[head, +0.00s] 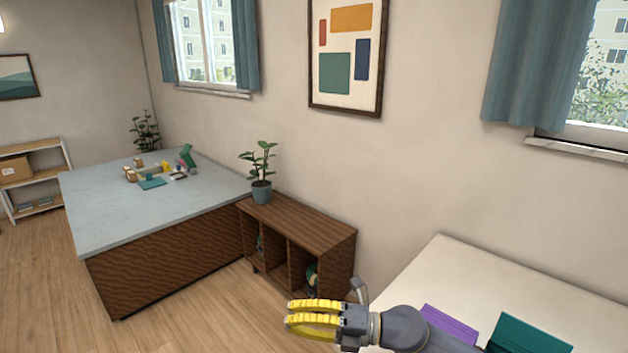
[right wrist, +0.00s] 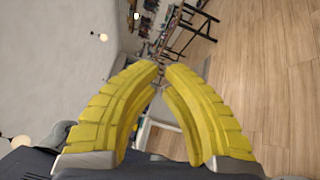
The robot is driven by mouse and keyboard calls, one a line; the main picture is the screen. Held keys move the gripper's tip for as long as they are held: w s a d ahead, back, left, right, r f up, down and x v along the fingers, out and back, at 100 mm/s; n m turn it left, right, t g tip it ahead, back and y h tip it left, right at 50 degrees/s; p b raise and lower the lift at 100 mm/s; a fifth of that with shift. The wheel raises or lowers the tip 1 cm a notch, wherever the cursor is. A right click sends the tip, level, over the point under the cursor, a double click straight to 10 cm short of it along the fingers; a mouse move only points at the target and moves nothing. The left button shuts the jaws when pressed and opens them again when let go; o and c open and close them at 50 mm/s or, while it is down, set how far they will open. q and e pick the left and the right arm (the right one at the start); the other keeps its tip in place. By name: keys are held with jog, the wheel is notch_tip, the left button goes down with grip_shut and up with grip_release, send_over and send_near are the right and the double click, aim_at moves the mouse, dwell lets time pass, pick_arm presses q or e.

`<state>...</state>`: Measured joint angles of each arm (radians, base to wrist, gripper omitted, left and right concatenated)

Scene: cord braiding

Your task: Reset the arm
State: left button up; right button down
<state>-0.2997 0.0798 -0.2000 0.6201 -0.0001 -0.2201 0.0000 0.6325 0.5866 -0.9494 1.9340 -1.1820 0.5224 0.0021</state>
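My right gripper (head: 289,314) is at the bottom of the head view, with its yellow fingers pointing left. It is beyond the left edge of the white table, above the wooden floor. In the right wrist view its two curved fingers (right wrist: 162,67) have a narrow gap between their tips, with nothing between them. It is open and empty. My left gripper is not in view. No cord shows in either view.
A white table (head: 470,265) at the right bears a purple piece (head: 452,322) and a teal piece (head: 530,335), partly behind my arm. A low wooden shelf (head: 310,228) with a potted plant (head: 261,190) stands behind the gripper. A grey-topped counter (head: 95,205) stands at the left.

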jog(key=w+d+r+m+t+h, duration=0.25)
jog(key=d+m+t, duration=0.25)
jog(key=m+t, duration=0.75)
jog(key=d+f+m+t+h, duration=0.4)
jog(key=d+f+m+h, duration=0.3)
jog(key=d+m+h, duration=0.45)
jog(key=s+d+f+m+g+h, duration=0.3)
jog(key=s+d+f+g+h, duration=0.25)
jog(key=s+d+f, duration=0.55)
jog(key=s+d+f+m+g+h, duration=0.35)
jog(key=s+d+f+g, duration=0.4)
jog(key=s, duration=0.65)
jog(key=s+a+f+g+y, duration=0.1)
jog(key=s+a+f+y, duration=0.15)
jog(key=f, duration=1.45)
jog(key=s+a+f+y, duration=0.1)
jog(key=a+f, duration=0.2)
jog(key=f, duration=1.4)
jog(key=s+f+m+g+y, duration=0.1)
jog(key=s+f+m+g, duration=0.2)
jog(key=s+f, duration=1.6)
jog(key=shift+s+d+f, duration=0.15)
jog(key=shift+s+f, duration=0.1)
jog(key=shift+s, duration=0.8)
